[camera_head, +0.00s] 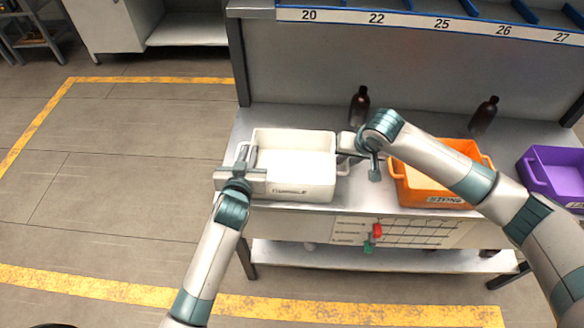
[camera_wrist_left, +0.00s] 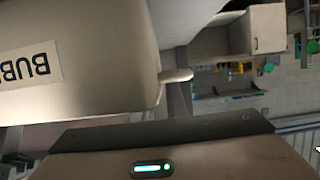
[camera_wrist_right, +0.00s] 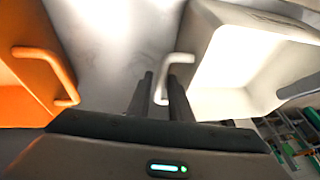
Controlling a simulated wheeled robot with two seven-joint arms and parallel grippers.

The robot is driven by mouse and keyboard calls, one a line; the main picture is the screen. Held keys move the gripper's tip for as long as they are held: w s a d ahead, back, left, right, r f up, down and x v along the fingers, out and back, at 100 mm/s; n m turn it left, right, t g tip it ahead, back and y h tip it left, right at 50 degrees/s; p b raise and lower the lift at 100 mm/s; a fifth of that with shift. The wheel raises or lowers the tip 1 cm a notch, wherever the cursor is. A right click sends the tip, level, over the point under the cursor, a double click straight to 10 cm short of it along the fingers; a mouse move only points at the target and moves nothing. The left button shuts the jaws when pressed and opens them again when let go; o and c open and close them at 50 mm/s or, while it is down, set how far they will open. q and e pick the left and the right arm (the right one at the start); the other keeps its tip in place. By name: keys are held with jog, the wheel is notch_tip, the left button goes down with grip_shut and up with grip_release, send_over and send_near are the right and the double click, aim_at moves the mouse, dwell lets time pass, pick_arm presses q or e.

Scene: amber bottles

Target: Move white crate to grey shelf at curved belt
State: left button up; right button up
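The white crate (camera_head: 317,192) stands upright on the grey workbench, left of centre, with a handle at each end. My left gripper (camera_head: 250,158) is at its left end; the fingers do not show clearly and their opening cannot be told. The left wrist view shows a pale crate wall (camera_wrist_left: 110,55) with a partly visible, upside-down label and a handle. My right gripper (camera_head: 350,148) is at the right-end handle. In the right wrist view its fingers (camera_wrist_right: 160,97) stand apart, one on each side of the white handle (camera_wrist_right: 181,58). No grey shelf at a curved belt is identifiable.
An orange crate (camera_head: 437,194) stands close right of the white crate, below my right forearm. A purple crate (camera_head: 560,175) is farther right. Dark bottles (camera_head: 360,104) (camera_head: 484,115) stand behind. The bench's back panel (camera_head: 330,70) rises behind; floor at left is clear.

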pick_arm(q)
jog(key=shift+w+f, duration=0.1)
jog(key=shift+w, duration=0.15)
pick_arm(e)
jog(key=shift+f, duration=0.2)
pick_arm(q)
jog(key=shift+c, duration=0.5)
pick_arm(e)
jog(key=shift+c, duration=0.6)
pick_arm(q)
grip_shut()
pick_arm(e)
grip_shut()
jog(key=shift+w+r, duration=0.1)
